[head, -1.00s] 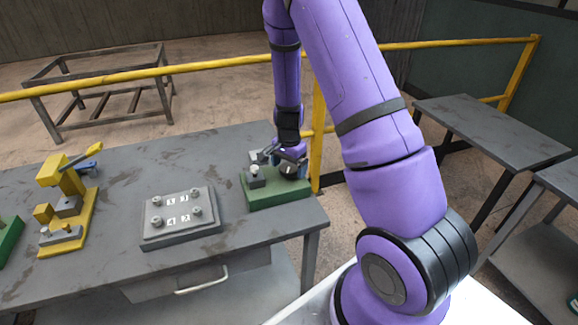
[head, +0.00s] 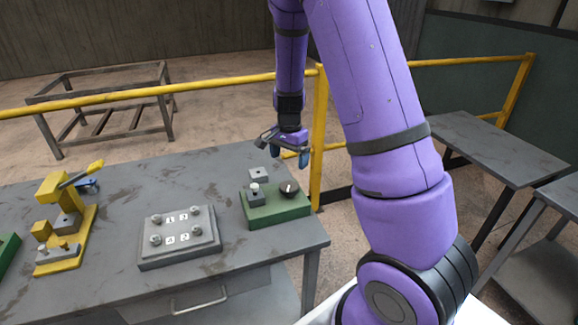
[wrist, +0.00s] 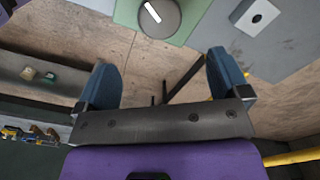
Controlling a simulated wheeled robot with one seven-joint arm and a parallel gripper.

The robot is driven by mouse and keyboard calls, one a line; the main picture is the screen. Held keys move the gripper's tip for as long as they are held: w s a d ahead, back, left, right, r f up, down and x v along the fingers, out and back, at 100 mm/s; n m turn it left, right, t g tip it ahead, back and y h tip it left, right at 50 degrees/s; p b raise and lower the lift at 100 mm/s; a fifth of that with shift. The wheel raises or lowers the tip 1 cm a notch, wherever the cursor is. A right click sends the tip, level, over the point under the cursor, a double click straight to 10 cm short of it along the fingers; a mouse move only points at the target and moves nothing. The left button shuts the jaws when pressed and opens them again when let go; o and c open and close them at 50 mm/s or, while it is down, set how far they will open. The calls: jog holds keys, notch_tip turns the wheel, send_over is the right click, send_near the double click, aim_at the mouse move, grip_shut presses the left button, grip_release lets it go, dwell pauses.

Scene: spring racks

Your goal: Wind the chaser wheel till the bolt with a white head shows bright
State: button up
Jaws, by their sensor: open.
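The green fixture (head: 275,212) sits at the right end of the workbench. On it is a round dark wheel (head: 289,189) with a white pointer mark, which also shows at the top of the wrist view (wrist: 168,22). Left of the wheel, a grey block carries a bolt with a white head (head: 254,187). I cannot tell whether the bolt is bright. My gripper (head: 284,146) hangs in the air above and behind the fixture, apart from the wheel. In the wrist view its blue fingers (wrist: 167,82) are spread, with nothing between them.
A grey plate with several bolts and number labels (head: 180,250) lies left of the fixture. A yellow clamp-like device (head: 68,215) stands farther left. A yellow rail (head: 318,120) runs behind the bench (head: 120,190). Another table (head: 490,150) stands at the right.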

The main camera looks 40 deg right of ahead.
aim_at(289, 186)
jog(key=shift+r, duration=0.15)
notch_tip(289, 186, down, 11)
jog(key=n, duration=3.1)
jog(key=shift+a, duration=0.1)
